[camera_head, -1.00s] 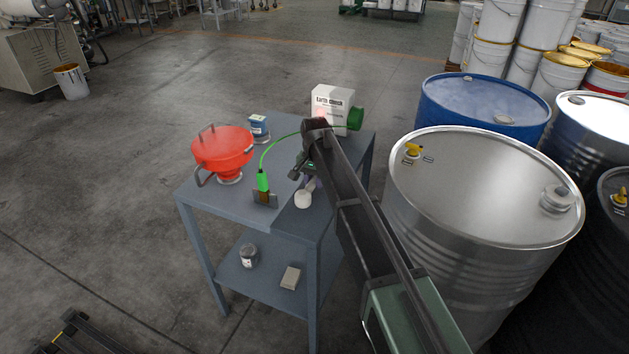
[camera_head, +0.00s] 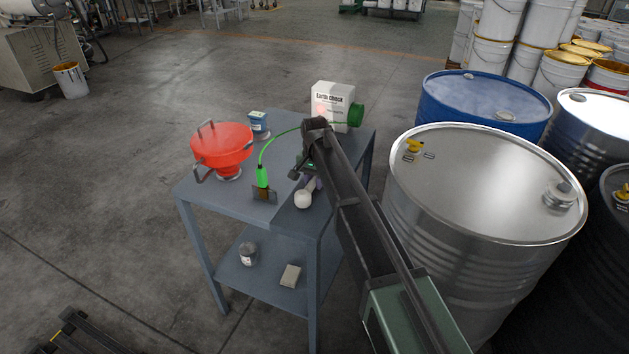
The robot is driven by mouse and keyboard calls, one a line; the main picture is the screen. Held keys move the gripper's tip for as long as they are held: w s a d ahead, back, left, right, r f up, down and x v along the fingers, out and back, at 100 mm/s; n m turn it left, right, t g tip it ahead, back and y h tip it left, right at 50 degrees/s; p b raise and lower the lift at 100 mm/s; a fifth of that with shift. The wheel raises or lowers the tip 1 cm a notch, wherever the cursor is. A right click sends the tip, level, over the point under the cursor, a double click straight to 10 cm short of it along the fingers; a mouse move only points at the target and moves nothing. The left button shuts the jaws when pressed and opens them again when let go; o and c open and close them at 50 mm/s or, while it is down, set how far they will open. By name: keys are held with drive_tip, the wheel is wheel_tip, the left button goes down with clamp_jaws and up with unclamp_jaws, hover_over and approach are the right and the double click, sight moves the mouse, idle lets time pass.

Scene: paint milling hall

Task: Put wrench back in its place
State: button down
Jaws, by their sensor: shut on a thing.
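My gripper (camera_head: 306,172) is over the right part of the blue-grey table (camera_head: 235,202), at the end of my dark arm. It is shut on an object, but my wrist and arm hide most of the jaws. I cannot make out for certain what is in them. No wrench shows clearly. A pale round-ended tool (camera_head: 303,200) with a greyish handle is just below the gripper, near the table's front edge. I cannot tell whether they touch.
A red funnel (camera_head: 221,143), blue can (camera_head: 258,122), green grounding clamp (camera_head: 262,178) with cable and white Earth Check box (camera_head: 332,100) are on the table. A jar (camera_head: 248,253) and block (camera_head: 291,275) are on the shelf. A steel drum (camera_head: 485,180) stands close right.

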drive_tip(key=c, duration=0.8)
unclamp_jaws()
wheel_tip(320, 180, up, 11)
drive_tip(key=p, duration=1.1)
drive_tip(key=shift+w, duration=0.1)
drive_tip(key=shift+f, duration=0.15)
